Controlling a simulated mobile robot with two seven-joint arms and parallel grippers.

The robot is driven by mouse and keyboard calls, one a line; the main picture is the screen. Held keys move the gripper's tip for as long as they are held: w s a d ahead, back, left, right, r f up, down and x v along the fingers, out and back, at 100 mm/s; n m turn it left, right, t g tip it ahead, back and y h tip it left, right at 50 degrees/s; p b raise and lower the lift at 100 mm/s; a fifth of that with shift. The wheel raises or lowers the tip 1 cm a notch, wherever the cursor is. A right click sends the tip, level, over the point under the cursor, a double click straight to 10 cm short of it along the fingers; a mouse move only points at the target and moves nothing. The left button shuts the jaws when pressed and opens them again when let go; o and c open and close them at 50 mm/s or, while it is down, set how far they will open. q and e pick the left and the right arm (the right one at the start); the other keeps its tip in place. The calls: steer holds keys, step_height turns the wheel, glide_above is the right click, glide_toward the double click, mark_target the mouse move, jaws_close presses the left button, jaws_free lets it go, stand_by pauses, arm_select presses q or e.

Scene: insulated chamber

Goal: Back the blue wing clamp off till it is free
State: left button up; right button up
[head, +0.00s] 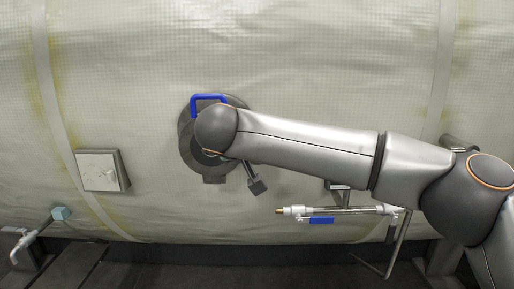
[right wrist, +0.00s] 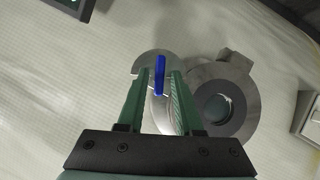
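A blue U-shaped part, which I take as the wing clamp (head: 208,98), shows above my right wrist at the round grey fitting on the chamber wall. In the right wrist view it appears as a narrow upright blue bar (right wrist: 159,75). My right gripper (right wrist: 161,76) is open, its two green fingers on either side of the bar with a gap to each. I cannot tell how deep the bar sits between them. My right arm hides most of the grey fitting (head: 186,140); the right wrist view shows its ring and dark centre (right wrist: 218,108). My left gripper is not in view.
A pale square box (head: 97,170) is on the wall at left. A small dark block on a stem (head: 257,186) stands below my right wrist. A metal rod with a brass tip (head: 335,210) and a blue piece (head: 321,220) is below my right arm.

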steer(key=s+b, duration=0.3)
steer(key=s, duration=0.3)
steer(key=shift+b, duration=0.3)
stand_by(0.4)
steer(key=shift+o, duration=0.2)
